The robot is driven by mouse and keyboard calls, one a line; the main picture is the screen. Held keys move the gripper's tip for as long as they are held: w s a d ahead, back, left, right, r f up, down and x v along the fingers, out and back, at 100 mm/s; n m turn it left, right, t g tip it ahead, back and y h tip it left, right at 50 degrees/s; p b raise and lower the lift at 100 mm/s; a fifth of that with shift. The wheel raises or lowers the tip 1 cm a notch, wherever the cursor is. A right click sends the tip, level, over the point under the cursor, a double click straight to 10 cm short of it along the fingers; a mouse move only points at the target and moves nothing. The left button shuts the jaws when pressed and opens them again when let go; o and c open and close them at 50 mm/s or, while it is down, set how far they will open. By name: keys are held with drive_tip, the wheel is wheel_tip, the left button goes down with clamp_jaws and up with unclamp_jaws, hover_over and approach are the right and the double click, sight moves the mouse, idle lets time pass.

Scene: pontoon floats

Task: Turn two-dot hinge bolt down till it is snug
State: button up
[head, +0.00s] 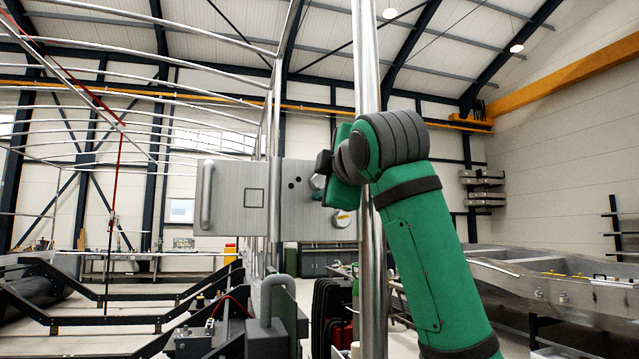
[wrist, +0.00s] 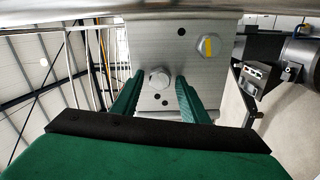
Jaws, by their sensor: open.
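The two-dot hinge bolt (wrist: 158,77) is a grey hex head on a pale metal plate (wrist: 148,40), with two dark dots just below it in the wrist view. My gripper (wrist: 160,84) is open, its green fingers on either side of this bolt; I cannot tell whether they touch it. In the head view the bolt (head: 317,181) is partly hidden by my gripper (head: 323,172), beside two dots on the plate (head: 225,200). A second bolt (wrist: 208,46) with a yellow mark and one dot near it sits up and right in the wrist view, and lower right in the head view (head: 341,218).
A vertical steel pole (head: 369,270) stands close by my arm, in front of the plate. A handle (head: 207,195) sticks out at the plate's left end. Dark trestle frames (head: 110,297) stand low left, and a metal pontoon float (head: 560,285) lies at right.

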drive_tip(key=n, duration=2.4)
